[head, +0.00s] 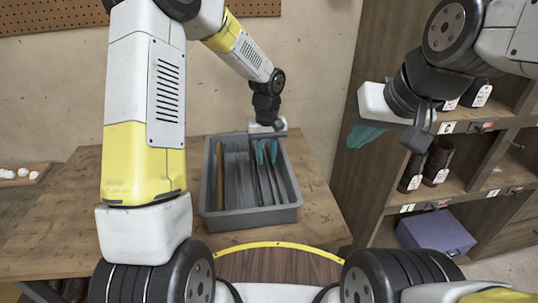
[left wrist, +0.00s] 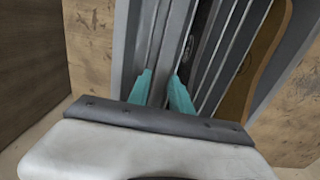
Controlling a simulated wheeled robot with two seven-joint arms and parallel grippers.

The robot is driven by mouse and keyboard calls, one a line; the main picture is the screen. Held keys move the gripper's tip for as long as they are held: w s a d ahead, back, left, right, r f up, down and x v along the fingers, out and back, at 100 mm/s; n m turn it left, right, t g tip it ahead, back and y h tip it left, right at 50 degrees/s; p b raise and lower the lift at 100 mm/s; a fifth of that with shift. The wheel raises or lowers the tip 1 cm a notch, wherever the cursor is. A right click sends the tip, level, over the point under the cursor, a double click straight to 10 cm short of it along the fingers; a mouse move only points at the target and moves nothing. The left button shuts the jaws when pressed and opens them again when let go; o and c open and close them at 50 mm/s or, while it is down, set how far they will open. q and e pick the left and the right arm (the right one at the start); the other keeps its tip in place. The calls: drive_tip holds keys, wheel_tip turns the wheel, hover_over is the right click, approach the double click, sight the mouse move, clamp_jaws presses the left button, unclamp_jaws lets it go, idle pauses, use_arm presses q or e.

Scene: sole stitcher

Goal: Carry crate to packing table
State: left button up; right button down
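A grey crate (head: 206,195) stands upright on a wooden table (head: 321,190). It has several long grey slots and a brown strip along its left side. My left gripper (head: 267,152) reaches over the crate's far wall, its teal fingers pointing in. In the left wrist view, the fingers of this gripper (left wrist: 161,90) are apart, with grey crate parts (left wrist: 232,60) behind them. I see no clear grip on the crate. My right gripper (head: 361,135) is in the air beside the shelf, away from the crate; its fingers overlap from this side. No table is marked as the packing table.
A wooden shelf unit (head: 395,185) on the right holds dark tagged rolls (head: 437,162) and a purple box (head: 436,232). A board with small white items (head: 22,174) lies at the far left. A pegboard (head: 60,15) hangs on the back wall. The table is bare right of the crate.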

use_arm(q)
drive_tip(key=s+a+r+t, duration=0.1)
drive_tip(key=s+a+r, duration=0.15)
drive_tip(key=r, duration=0.35)
drive_tip(key=s+a+r+m+t, duration=0.1)
drive_tip(key=s+a+r, duration=0.1)
drive_tip(key=s+r, duration=0.3)
drive_tip(key=s+a+r+t, duration=0.1)
drive_tip(key=s+a+r, duration=0.1)
drive_tip(key=r, duration=0.5)
drive_tip(key=s+a+r+m+t+h, duration=0.1)
drive_tip(key=s+r, duration=0.1)
drive_tip(key=s, duration=0.4)
drive_tip(key=s+a+r+t+h, duration=0.1)
drive_tip(key=s+a+r+t, duration=0.1)
drive_tip(key=s, duration=0.5)
drive_tip(key=shift+s+a+r+m, duration=0.25)
drive_tip(key=shift+s+r+m, duration=0.05)
drive_tip(key=shift+m, duration=0.1)
drive_tip(key=shift+s+a, duration=0.15)
